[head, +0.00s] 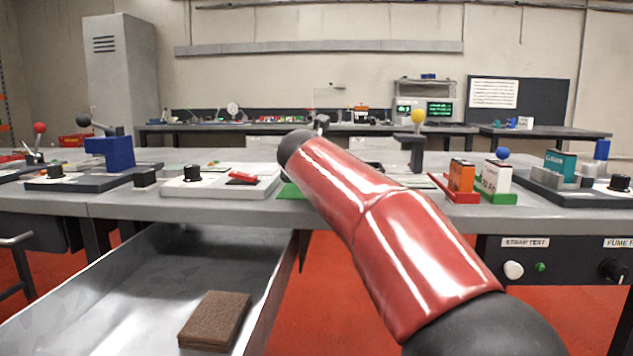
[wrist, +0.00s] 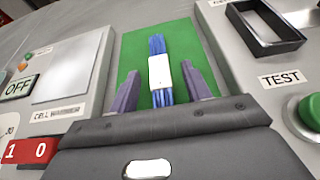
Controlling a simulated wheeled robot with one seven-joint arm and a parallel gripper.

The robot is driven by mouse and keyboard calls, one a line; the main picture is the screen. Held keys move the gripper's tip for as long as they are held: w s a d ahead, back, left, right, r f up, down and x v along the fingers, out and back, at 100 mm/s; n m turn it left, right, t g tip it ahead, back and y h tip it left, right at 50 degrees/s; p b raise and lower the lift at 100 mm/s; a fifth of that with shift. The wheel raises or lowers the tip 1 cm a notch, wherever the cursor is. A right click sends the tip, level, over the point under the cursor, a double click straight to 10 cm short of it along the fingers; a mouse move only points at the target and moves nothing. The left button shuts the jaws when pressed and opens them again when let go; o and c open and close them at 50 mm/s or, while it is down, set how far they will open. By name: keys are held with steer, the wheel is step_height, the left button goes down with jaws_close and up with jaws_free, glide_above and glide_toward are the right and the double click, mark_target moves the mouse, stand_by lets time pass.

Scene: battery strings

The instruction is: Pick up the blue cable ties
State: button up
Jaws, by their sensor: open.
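The blue cable ties (wrist: 157,45) lie as a bundle with a white band (wrist: 160,71) around the middle, on a green mat (wrist: 130,55) in the wrist view. My gripper (wrist: 160,84) is open, with one purple-grey finger on each side of the bundle. Gaps of green show between the fingers and the ties, so they appear apart. The lower end of the bundle is hidden behind the gripper body. In the head view my red arm hides the ties, and only a sliver of the green mat (head: 290,190) shows.
In the wrist view a cell warmer panel (wrist: 68,75) stands left of the mat. A black rectangular frame (wrist: 263,25) and a green test button (wrist: 308,115) are on the right. In the head view an open drawer (head: 150,290) holding a brown block (head: 214,320) juts out below the bench.

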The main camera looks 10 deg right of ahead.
jaws_close()
steer(key=shift+r, duration=0.1)
